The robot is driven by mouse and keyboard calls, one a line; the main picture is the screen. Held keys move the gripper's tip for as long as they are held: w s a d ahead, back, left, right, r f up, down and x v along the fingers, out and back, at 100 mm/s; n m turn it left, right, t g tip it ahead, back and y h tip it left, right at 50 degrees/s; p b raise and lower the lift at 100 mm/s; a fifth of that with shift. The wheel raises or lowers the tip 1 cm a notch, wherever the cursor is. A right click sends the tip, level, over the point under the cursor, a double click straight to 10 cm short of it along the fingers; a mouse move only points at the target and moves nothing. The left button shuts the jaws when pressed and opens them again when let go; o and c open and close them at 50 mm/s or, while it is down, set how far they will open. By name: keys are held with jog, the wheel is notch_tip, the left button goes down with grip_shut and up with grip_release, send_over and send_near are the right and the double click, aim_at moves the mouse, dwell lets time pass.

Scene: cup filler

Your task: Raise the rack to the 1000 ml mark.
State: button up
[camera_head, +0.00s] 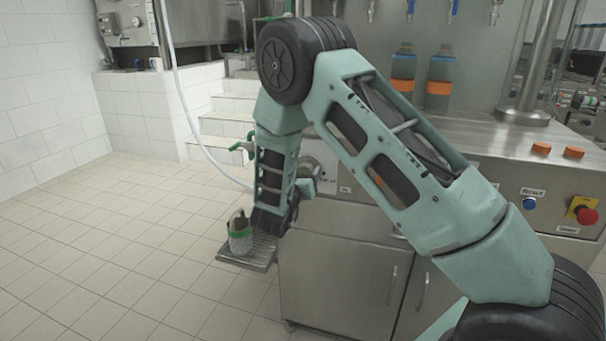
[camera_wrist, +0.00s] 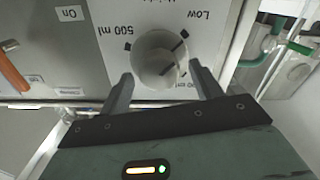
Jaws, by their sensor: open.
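A pale round knob (camera_wrist: 160,58) sits on a light panel in the wrist view, which shows the panel upside down. Dark marks on the knob's upper right lie toward the word "Low". "500 ml" is to its left; a label at lower right, ending in "00 ml", is partly hidden by a finger. My gripper (camera_wrist: 161,74) is open, one finger on each side of the knob's near edge; I cannot tell whether they touch it. In the head view the metal rack (camera_head: 262,262) sticks out low from the cabinet, holding a clear cup (camera_head: 240,244) with a green band.
A red emergency button (camera_head: 586,215), a blue button (camera_head: 529,203) and orange caps (camera_head: 541,149) are at the counter's right. Orange-banded bottles (camera_head: 440,72) stand behind. In the wrist view an orange-brown lever (camera_wrist: 12,70) is at left and green-handled piping (camera_wrist: 262,48) at right.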

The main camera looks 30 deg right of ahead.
jog(key=shift+w+d, duration=0.15)
jog(key=shift+d, duration=0.05)
jog(key=c, duration=1)
jog(key=shift+o, duration=0.2)
